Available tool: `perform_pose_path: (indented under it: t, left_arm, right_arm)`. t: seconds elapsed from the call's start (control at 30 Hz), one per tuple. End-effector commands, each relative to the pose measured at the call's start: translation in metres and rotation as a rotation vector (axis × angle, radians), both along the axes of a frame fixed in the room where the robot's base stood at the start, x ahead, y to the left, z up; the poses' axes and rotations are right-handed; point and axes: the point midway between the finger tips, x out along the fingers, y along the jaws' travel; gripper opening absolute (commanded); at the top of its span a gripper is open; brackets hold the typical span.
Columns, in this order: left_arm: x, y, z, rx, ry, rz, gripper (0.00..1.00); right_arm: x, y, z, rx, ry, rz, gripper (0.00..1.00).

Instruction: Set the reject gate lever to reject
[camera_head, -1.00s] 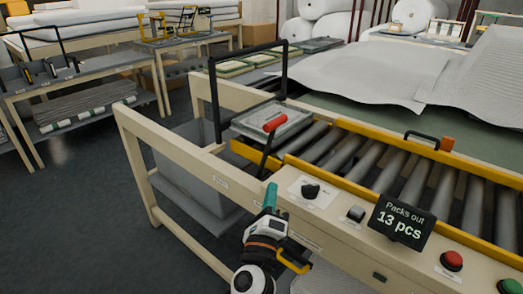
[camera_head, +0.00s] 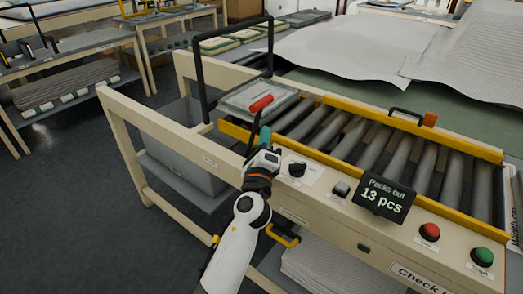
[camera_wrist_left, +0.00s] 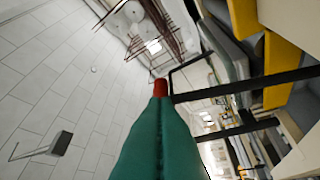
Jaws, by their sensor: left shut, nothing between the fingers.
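The reject gate lever has a red grip (camera_head: 261,104) on a black stem (camera_head: 251,128), and it stands tilted at the left end of the roller conveyor. My left gripper (camera_head: 264,134) has teal fingers and is shut with nothing between them. Its tips are just below the red grip and beside the stem in the head view; I cannot tell whether they touch. In the left wrist view the shut teal fingers (camera_wrist_left: 160,120) point toward the red grip (camera_wrist_left: 159,87), which shows just past their tips. My right gripper is not in view.
A black knob (camera_head: 297,170), a "Packs out 13 pcs" display (camera_head: 384,197), a red button (camera_head: 429,232) and a green button (camera_head: 482,257) line the front panel. A black hoop (camera_head: 202,75) rises behind the lever. Open floor (camera_head: 60,220) lies left.

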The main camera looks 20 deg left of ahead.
Motion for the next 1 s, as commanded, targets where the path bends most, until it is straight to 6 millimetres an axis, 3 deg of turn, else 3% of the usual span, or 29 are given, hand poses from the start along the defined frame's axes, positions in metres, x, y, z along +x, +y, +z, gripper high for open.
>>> perform_pose_path:
  t: [0.1, 0.3, 0.77, 1.0]
  left_arm:
    - [0.009, 0.014, 0.015, 0.004, 0.0, 0.001, 0.0]
    - [0.016, 0.026, 0.021, 0.001, 0.0, 0.0, 0.0]
    - [0.017, 0.028, 0.021, -0.001, 0.001, 0.0, 0.0]
    - [0.019, 0.035, 0.027, -0.032, 0.012, 0.0, 0.0]
  right_arm:
    - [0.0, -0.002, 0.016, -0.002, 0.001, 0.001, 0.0]
    - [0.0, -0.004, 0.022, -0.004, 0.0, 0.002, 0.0]
    - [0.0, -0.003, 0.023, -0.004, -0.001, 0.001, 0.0]
    - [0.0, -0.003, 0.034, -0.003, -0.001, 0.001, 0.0]
